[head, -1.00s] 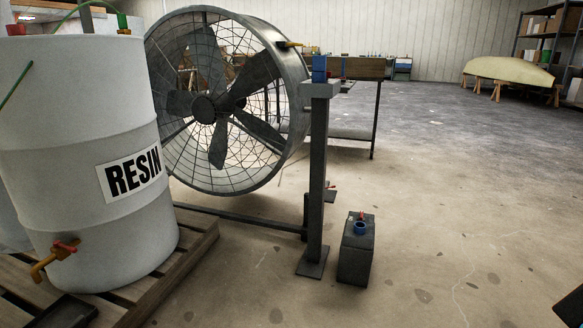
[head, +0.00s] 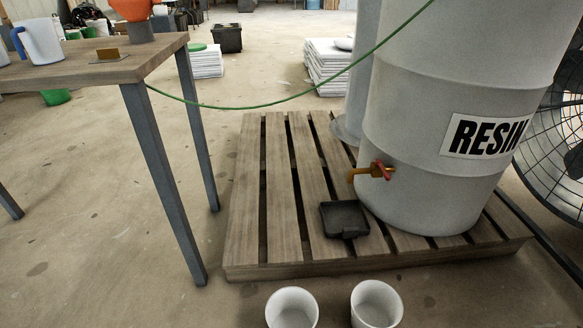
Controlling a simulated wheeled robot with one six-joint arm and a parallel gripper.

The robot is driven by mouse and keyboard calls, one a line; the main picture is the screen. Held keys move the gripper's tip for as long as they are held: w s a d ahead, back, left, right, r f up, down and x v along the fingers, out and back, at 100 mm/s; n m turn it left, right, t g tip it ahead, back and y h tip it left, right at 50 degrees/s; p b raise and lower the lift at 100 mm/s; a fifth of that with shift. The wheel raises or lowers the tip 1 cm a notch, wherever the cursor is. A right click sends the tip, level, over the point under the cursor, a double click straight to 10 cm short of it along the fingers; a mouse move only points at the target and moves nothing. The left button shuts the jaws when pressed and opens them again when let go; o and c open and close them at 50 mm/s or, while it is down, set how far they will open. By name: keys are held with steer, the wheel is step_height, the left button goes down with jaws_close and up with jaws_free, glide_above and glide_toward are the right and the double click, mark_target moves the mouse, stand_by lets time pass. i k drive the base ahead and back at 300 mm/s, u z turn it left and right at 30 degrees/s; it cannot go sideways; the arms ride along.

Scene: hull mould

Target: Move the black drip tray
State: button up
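The black drip tray (head: 342,219) is a small, shallow, square tray. It lies on the wooden pallet (head: 283,190), in front of the white resin drum (head: 440,110). The drum's brass tap with a red handle (head: 374,172) sticks out above and slightly right of the tray. The tray looks empty. My gripper is not in view.
Two white buckets (head: 291,308) and (head: 376,304) stand on the floor before the pallet. A wooden table (head: 110,65) with a jug (head: 41,41) stands left. A green hose (head: 270,104) hangs between table and drum. Floor between table and pallet is clear.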

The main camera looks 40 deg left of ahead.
mark_target(345, 220)
steer(key=u, duration=0.9)
steer(key=i, duration=0.9)
steer(key=u, duration=0.65)
